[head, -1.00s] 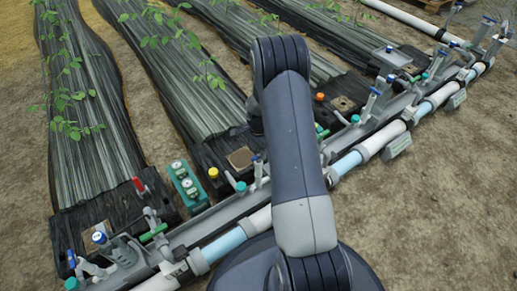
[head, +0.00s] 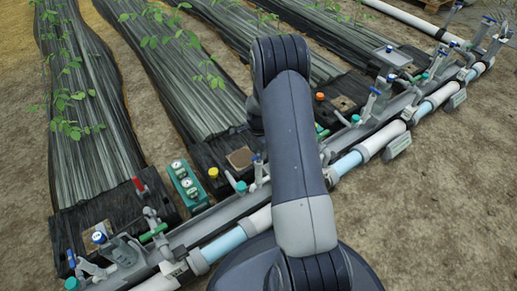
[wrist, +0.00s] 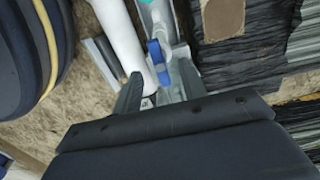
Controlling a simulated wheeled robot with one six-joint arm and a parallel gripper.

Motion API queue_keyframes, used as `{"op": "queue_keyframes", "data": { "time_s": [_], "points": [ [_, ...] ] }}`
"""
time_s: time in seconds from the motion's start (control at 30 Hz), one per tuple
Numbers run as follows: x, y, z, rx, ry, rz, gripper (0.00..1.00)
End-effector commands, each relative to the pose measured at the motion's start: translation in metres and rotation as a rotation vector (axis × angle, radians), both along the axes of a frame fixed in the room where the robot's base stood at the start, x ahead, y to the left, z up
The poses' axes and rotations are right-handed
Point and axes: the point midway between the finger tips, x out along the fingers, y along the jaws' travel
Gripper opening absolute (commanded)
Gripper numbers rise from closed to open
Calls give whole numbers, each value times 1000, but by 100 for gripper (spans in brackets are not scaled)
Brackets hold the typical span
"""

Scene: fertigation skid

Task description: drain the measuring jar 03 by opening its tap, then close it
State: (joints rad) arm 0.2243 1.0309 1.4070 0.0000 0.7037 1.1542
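In the wrist view, a blue-handled tap (wrist: 157,62) sits on grey fittings along the pipe line, with its lower end between the tips of my gripper (wrist: 159,78). The two dark fingers stand apart on either side of it, and no grip on it shows. In the head view my arm hides the gripper and the spot under it. I can read no number, so I cannot tell which fitting is measuring jar 03.
A white and light-blue pipe (head: 222,243) runs diagonally beside a grey channel. A green box with two gauges (head: 188,185) and a red lever (head: 139,186) stand left of my arm. Black plastic-covered plant beds (head: 95,150) lie behind. Bare soil (head: 450,190) is free at right.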

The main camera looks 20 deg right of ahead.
Motion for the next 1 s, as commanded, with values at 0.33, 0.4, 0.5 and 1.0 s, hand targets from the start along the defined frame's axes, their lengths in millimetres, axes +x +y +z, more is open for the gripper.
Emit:
{"op": "queue_keyframes", "data": {
  "time_s": [0.33,0.4,0.5,1.0],
  "points": [
    [0,0,-25,0,0,1,40],
    [0,0,-30,0,0,0,40],
    [0,0,-38,0,0,1,40],
    [0,0,-45,0,0,1,29]
  ]
}}
